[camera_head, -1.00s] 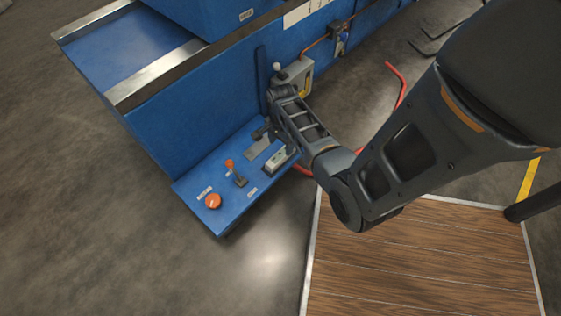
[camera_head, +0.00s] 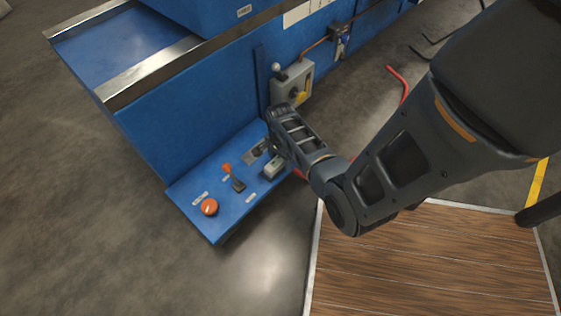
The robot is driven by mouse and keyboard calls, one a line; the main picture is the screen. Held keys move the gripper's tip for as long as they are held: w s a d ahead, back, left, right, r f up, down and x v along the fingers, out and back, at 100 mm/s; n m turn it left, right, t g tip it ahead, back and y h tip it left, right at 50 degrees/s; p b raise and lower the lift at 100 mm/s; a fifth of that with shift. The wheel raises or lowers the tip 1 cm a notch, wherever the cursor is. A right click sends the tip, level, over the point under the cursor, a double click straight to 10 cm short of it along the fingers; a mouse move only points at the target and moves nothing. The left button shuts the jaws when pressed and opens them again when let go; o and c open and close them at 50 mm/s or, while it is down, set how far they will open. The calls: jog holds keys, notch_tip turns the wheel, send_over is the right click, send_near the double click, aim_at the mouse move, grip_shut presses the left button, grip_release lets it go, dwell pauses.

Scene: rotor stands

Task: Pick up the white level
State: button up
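The white level (camera_head: 273,169) is a small pale block lying on the blue shelf (camera_head: 225,215), near the shelf's right edge. Part of it is covered by my arm. My gripper (camera_head: 273,148) is at the end of the arm, low over the shelf, just behind and above the level. The fingers are small, dark and mostly hidden by the wrist. I cannot tell whether they are open or shut, or whether they touch the level.
A grey box with a yellow handle (camera_head: 299,92) is on the blue wall behind. A wooden platform (camera_head: 430,270) lies at front right.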

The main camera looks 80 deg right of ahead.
jog(key=c, duration=1.1)
jog(key=shift+r, duration=0.1)
jog(key=shift+c, duration=0.2)
